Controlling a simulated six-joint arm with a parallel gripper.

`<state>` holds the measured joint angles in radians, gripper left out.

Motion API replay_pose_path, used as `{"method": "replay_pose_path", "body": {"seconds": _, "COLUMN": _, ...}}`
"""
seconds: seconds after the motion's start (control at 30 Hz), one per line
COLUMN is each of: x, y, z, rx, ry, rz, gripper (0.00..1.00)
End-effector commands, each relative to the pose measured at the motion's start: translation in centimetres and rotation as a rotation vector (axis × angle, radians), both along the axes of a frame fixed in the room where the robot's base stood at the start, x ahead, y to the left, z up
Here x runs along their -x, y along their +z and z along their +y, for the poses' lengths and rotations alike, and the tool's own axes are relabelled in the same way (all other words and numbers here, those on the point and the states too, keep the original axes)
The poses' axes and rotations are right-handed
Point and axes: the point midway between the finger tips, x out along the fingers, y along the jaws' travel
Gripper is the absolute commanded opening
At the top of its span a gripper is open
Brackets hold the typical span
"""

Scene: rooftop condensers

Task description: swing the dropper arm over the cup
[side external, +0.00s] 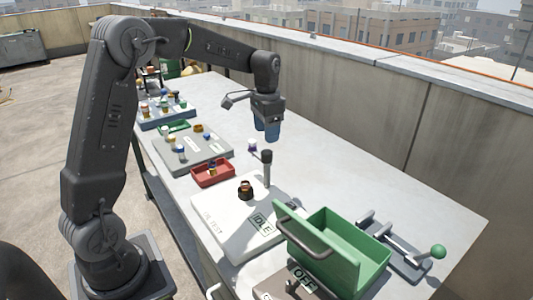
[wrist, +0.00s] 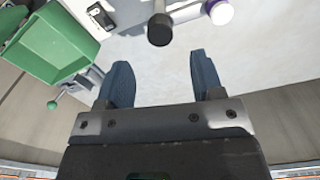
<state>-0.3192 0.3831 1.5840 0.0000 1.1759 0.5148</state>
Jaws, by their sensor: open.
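A grey upright post with a black top (side external: 267,165) stands on the white station board (side external: 225,222). Its black end shows in the wrist view (wrist: 160,29). A white piece with a purple end (side external: 252,145) is just left of the post's top; it also shows in the wrist view (wrist: 220,12). I cannot tell whether it is the dropper arm's end. A small dark and brown cup-like piece (side external: 245,188) sits on the board, left of the post. My gripper (side external: 267,132) is open and empty, above and apart from the post. Its blue fingers show in the wrist view (wrist: 160,70).
A green bin (side external: 345,245) and a lever with a green knob (side external: 438,251) stand at the front right. A red tray (side external: 212,173) and a grey rack (side external: 195,155) are further back. The table's right side is mostly clear.

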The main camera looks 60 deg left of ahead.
Motion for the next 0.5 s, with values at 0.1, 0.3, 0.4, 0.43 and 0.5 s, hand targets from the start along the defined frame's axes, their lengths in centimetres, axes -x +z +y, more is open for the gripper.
{"method": "replay_pose_path", "body": {"seconds": 0.1, "x": 0.1, "y": -2.6, "z": 0.0, "rx": 0.001, "ry": 0.0, "rz": 0.004, "gripper": 0.61}}
{"method": "replay_pose_path", "body": {"seconds": 0.3, "x": 0.0, "y": -5.9, "z": 0.0, "rx": 0.001, "ry": 0.0, "rz": 0.002, "gripper": 0.61}}
{"method": "replay_pose_path", "body": {"seconds": 0.4, "x": 0.0, "y": -6.9, "z": 0.0, "rx": 0.001, "ry": 0.0, "rz": 0.001, "gripper": 0.61}}
{"method": "replay_pose_path", "body": {"seconds": 0.43, "x": 0.0, "y": -7.1, "z": 0.0, "rx": 0.001, "ry": 0.0, "rz": 0.001, "gripper": 0.61}}
{"method": "replay_pose_path", "body": {"seconds": 0.5, "x": 0.0, "y": -7.5, "z": 0.0, "rx": 0.0, "ry": 0.0, "rz": 0.0, "gripper": 0.61}}
